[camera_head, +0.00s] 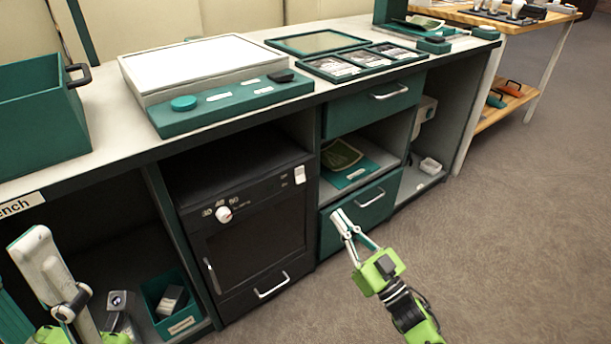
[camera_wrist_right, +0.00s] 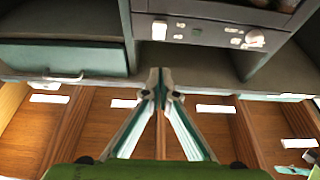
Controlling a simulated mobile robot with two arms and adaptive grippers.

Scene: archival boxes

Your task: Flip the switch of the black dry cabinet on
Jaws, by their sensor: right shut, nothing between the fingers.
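The black dry cabinet (camera_head: 255,240) stands under the bench in the head view, with a white switch (camera_head: 300,174) at the upper right of its front. A white knob (camera_head: 224,214) with a red mark is at the upper left of the front. My right gripper (camera_head: 336,213) is shut and empty, in front of the green drawers, right of the cabinet and lower than the switch. In the right wrist view its joined fingertips (camera_wrist_right: 158,76) point toward the cabinet, apart from the switch (camera_wrist_right: 159,29). Whether the switch is on cannot be told.
The bench top (camera_head: 110,135) carries a light box, trays and a green bin (camera_head: 40,115). Green drawers (camera_head: 360,215) with metal handles stand right of the cabinet. A green box (camera_head: 170,302) sits on the shelf at left. The floor at right is clear.

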